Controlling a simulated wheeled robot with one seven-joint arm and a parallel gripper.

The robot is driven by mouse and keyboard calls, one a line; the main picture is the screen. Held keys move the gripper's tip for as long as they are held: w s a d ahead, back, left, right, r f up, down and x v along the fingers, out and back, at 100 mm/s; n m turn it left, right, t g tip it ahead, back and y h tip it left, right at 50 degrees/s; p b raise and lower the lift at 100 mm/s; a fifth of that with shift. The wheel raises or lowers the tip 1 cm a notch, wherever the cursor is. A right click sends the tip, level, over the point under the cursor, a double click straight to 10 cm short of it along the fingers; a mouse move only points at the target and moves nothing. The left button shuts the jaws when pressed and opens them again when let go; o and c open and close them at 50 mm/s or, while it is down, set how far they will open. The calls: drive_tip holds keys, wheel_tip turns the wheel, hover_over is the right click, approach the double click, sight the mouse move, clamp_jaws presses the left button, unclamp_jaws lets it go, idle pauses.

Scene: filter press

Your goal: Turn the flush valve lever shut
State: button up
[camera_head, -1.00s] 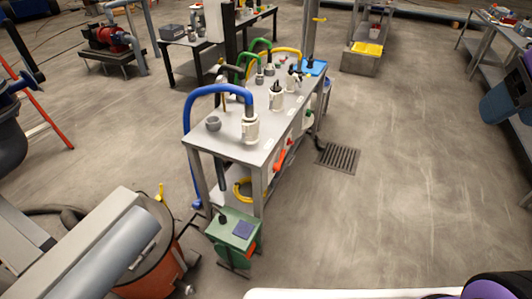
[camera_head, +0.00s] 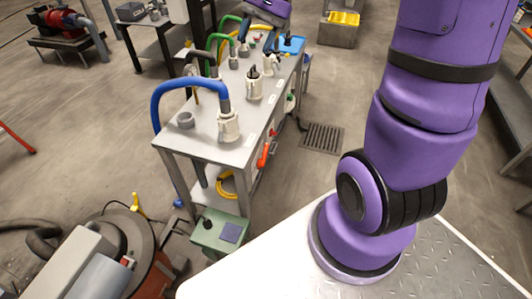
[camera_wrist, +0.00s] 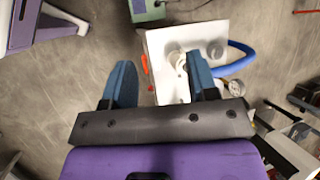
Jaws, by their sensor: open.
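An orange-red lever handle (camera_head: 264,153) hangs at the right side of the steel bench, below its top. A yellow handle (camera_head: 137,203) stands by the orange drum at the lower left. No label shows which is the flush valve lever. In the wrist view an orange-red part (camera_wrist: 145,65) shows at the bench's edge, beyond my fingers. My gripper (camera_wrist: 161,78) is open and empty, its two blue-grey fingers wide apart. In the head view my purple wrist is over the far end of the bench; the fingertips are not clear there. I see no contact with either handle.
The steel bench (camera_head: 196,150) carries white valve bodies, a blue hose (camera_head: 187,84) and green hoses. A green box (camera_head: 221,232) stands at its near end. An orange drum (camera_head: 155,278) is at lower left. Open floor with a drain grate (camera_head: 322,137) lies right of the bench.

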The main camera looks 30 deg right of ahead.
drive_tip(key=w+d+f+m+y, duration=0.2)
drive_tip(key=w+d+f+m, duration=0.1)
drive_tip(key=w+f, duration=0.3)
drive_tip(key=w+d+f+m+y, duration=0.3)
drive_tip(key=d+f, duration=0.1)
drive_tip(key=f, duration=0.4)
drive_tip(key=m+t+y, duration=0.3)
drive_tip(key=m+t, duration=0.1)
drive_tip(key=m, duration=0.3)
hover_over(267, 152)
wheel_tip(267, 152, down, 14)
drive_tip(key=s+d+f+m+t+h, duration=0.1)
drive_tip(key=s+d+f+m+t, duration=0.25)
drive_tip(key=f, duration=0.75)
drive_tip(key=s+d+f+m+t+h, duration=0.15)
drive_tip(key=f+m+t, duration=0.25)
drive_tip(key=f+m, duration=0.45)
drive_tip(key=s+d+f+m+t+h, duration=0.1)
drive_tip(key=s+d+f+m+t, duration=0.15)
drive_tip(key=f, duration=0.95)
drive_tip(key=shift+m+t+y, duration=0.25)
drive_tip(key=shift+t, duration=0.05)
drive_tip(key=x, duration=1.1)
drive_tip(key=shift+s+a, duration=0.3)
clamp_jaws()
